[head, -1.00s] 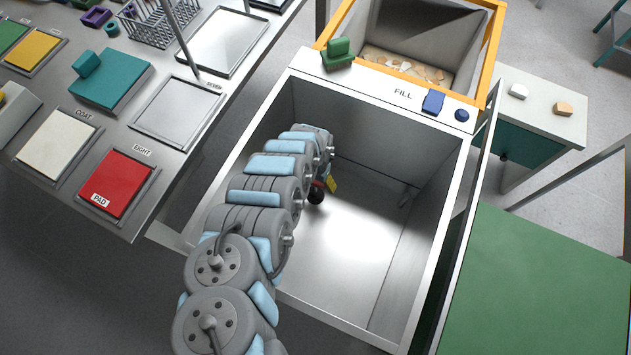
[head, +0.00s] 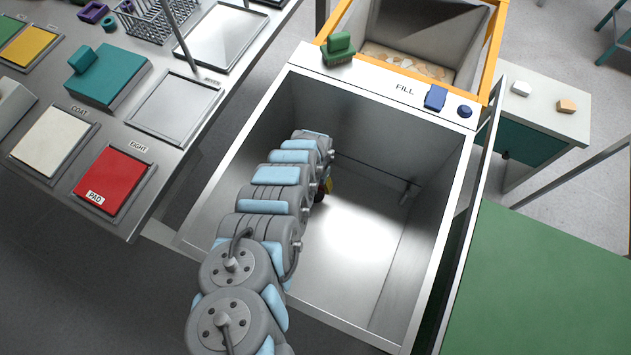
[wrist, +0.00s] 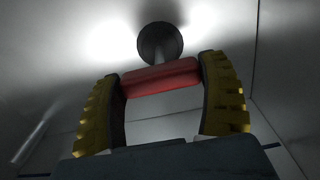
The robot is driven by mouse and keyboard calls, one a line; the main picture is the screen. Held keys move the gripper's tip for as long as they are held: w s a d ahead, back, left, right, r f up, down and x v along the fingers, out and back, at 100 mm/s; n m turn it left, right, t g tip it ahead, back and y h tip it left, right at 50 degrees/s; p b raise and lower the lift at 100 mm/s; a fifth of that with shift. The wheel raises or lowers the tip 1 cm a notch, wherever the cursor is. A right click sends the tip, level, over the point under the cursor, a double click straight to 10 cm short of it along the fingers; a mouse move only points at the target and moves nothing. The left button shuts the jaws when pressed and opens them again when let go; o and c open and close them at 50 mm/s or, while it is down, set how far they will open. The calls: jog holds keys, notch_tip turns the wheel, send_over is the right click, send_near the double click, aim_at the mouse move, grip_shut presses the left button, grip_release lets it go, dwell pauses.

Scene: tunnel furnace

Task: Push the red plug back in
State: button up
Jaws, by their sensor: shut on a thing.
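The red plug (wrist: 160,76) shows in the wrist view as a red bar between my two yellow-padded fingers. My gripper (wrist: 163,85) is shut on it. A dark round part (wrist: 160,43) with a stem stands just beyond the red bar, close to a pale lit surface. I cannot tell whether it is seated in anything. In the head view my gripper (head: 325,187) is inside the open metal box, mostly hidden behind my arm.
The metal box (head: 408,240) has walls close around my arm, with clear floor to the right. A ledge labelled FILL (head: 385,84) holds a green handle (head: 339,47) and a blue block (head: 435,98). The left bench (head: 165,150) carries trays and pads. A green surface (head: 545,285) lies at right.

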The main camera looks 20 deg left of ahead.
jog(key=shift+f, duration=0.1)
jog(key=o, duration=1.2)
jog(key=shift+c, duration=0.2)
jog(key=shift+w+r, duration=0.1)
jog(key=shift+r, duration=2.9)
notch_tip(320, 180, up, 6)
